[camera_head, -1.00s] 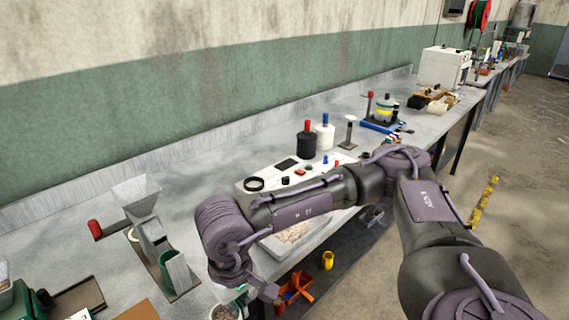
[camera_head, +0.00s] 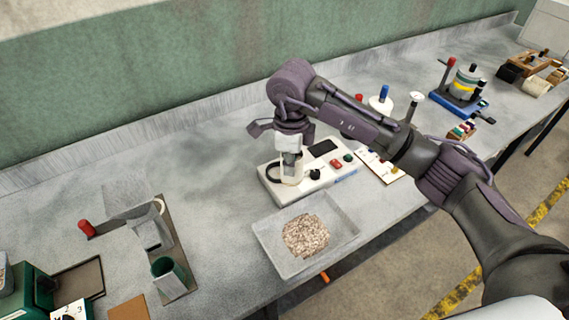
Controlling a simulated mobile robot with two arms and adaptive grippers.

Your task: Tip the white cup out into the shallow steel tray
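The shallow steel tray (camera_head: 343,243) lies near the bench's front edge, with a heap of pale brown grain in its middle. My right gripper (camera_head: 290,158) points down above the white device behind the tray. A small white thing (camera_head: 291,175), probably the white cup, is directly beneath its fingers. I cannot tell whether the fingers are closed on it or whether it rests on the device. Its inside is hidden. My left gripper is not in view.
The white device (camera_head: 325,177) has a black pad, knobs and buttons. A funnel stand (camera_head: 150,230) and a green cup (camera_head: 168,272) stand to the left. A blue-based stand (camera_head: 460,100) is at the right. The bench between the funnel stand and tray is clear.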

